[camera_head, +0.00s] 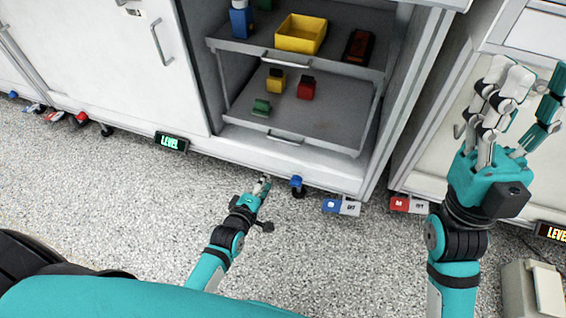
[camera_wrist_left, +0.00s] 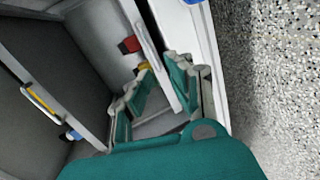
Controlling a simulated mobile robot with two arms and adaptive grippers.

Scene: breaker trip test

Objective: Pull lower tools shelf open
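The lower tools shelf (camera_head: 320,120) sits inside the open cabinet, with a bar handle (camera_head: 285,140) on its front edge. It carries small yellow, red and green items. My left gripper (camera_head: 263,184) is low in front of the cabinet, below and left of the handle in the head view. In the left wrist view its teal fingers (camera_wrist_left: 162,82) are apart; contact with the handle cannot be told. My right gripper (camera_head: 528,80) is raised at the right, fingers spread and empty.
The upper shelf (camera_head: 345,42) holds a yellow bin (camera_head: 301,34), a blue bottle (camera_head: 241,20) and a dark red-black item (camera_head: 359,46). A closed white door (camera_head: 130,70) stands left. A caster (camera_head: 297,186) is near my left gripper. The speckled floor is open in front.

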